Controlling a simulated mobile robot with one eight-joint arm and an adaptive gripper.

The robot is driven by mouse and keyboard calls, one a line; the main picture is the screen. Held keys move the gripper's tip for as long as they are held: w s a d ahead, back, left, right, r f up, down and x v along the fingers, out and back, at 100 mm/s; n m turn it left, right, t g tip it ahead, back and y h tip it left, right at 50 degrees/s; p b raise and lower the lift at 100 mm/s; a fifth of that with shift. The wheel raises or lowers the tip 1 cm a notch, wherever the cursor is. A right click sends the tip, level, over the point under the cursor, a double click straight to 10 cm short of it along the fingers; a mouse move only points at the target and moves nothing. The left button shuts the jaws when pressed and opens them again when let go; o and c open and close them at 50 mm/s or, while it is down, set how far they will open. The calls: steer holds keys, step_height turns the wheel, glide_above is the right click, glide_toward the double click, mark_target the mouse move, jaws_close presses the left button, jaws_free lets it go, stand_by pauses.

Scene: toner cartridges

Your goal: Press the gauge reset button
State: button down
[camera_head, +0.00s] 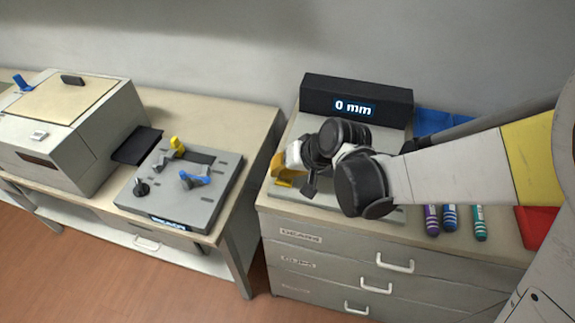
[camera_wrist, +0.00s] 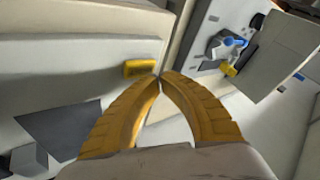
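The gauge (camera_head: 358,94) is a black box with a lit display reading "0 mm", on a pale grey base on top of the drawer cabinet. My gripper (camera_head: 277,172) is low over the left side of that base, partly hidden by my wrist. In the wrist view my gripper's yellow fingers (camera_wrist: 161,78) are shut, tips together, with nothing visible between them. A small yellow block (camera_wrist: 140,68) shows just beyond the tips on a pale surface. I cannot tell whether it is the reset button or whether the tips touch it. No button is clearly visible in the head view.
A grey fixture plate (camera_head: 215,205) with blue, yellow and black levers sits on the left table beside a printer-like machine (camera_head: 70,125). Several markers (camera_head: 450,217) and a red item (camera_head: 535,225) lie on the cabinet right of the gauge. A gap separates the table and cabinet.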

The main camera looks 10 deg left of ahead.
mark_target(280, 180)
steer(key=shift+r+p, duration=1.9)
steer(key=shift+r, duration=0.65)
